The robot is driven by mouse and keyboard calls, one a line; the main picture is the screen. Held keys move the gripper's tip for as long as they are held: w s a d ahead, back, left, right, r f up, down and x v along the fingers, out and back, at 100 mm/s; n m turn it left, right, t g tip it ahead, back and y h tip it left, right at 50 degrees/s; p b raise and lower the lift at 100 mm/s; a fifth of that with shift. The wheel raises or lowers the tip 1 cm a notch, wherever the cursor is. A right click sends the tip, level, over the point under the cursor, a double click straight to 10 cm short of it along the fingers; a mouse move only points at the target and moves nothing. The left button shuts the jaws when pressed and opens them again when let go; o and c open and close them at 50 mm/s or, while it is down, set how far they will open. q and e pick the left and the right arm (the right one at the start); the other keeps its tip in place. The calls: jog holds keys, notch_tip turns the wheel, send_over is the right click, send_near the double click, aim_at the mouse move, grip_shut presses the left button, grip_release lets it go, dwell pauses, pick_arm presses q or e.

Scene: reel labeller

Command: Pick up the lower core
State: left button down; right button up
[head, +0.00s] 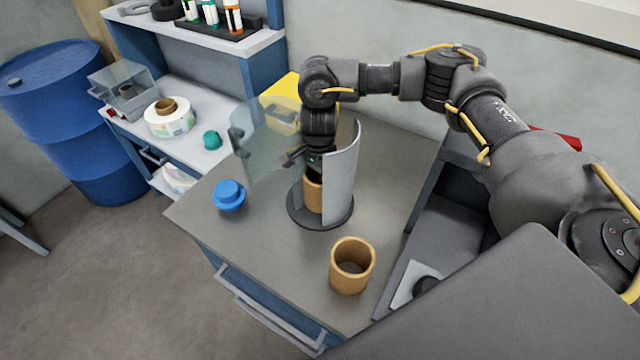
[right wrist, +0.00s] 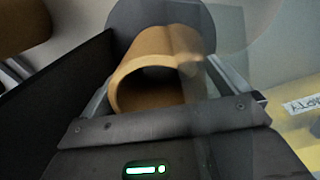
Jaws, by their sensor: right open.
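A brown cardboard core (head: 314,196) stands upright on a dark round base (head: 331,221), between a clear curved guard (head: 262,150) and a grey curved guard (head: 343,172). My right gripper (head: 311,168) points down between the guards at the top of this core. In the right wrist view the core (right wrist: 158,72) shows its open end between the two spread fingers; whether they touch it is unclear. A second core (head: 351,266) stands upright on the grey table, nearer the front edge. My left gripper is out of view.
A blue knob-like part (head: 229,195) lies on the grey table (head: 270,238) left of the base. A label reel (head: 169,119) and a teal cap (head: 212,139) sit on the left bench. The table's left front is clear.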

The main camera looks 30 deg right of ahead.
jog(key=shift+s+a+r, duration=0.15)
jog(key=shift+s+r, duration=0.05)
jog(key=shift+w+f, duration=0.1)
jog(key=shift+w, duration=0.05)
jog(key=c, duration=0.7)
jog(key=shift+c, duration=1)
